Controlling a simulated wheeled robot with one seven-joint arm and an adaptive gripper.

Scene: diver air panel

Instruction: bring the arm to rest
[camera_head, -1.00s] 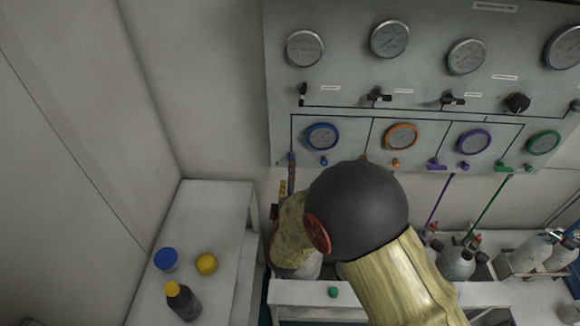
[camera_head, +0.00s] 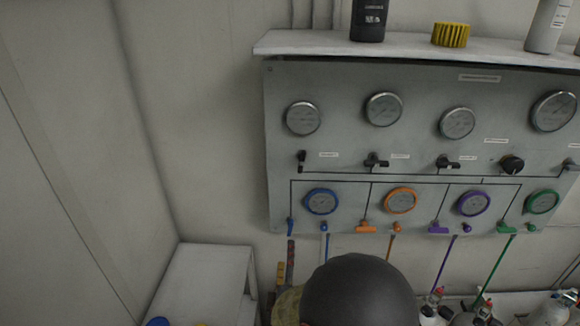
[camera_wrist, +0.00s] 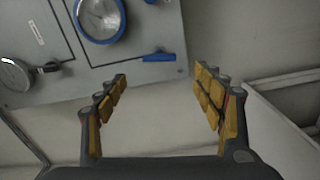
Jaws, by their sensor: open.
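My gripper (camera_wrist: 165,100) shows in the wrist view with its two yellow-padded fingers spread wide apart and nothing between them. Behind it in the wrist view are the grey air panel (camera_wrist: 150,25), a blue-rimmed gauge (camera_wrist: 98,17) and a blue lever handle (camera_wrist: 158,57), all apart from the fingers. In the head view a dark rounded joint of my arm (camera_head: 358,292) stands at the bottom middle, below the panel (camera_head: 340,80).
The panel carries gauges, black valves and blue, orange (camera_head: 366,229), purple (camera_head: 437,229) and green levers. A shelf (camera_head: 400,45) above holds a dark bottle (camera_head: 369,18) and a yellow ribbed cap (camera_head: 450,35). A white side table (camera_head: 205,275) stands at lower left. Gas cylinders (camera_head: 465,314) stand at lower right.

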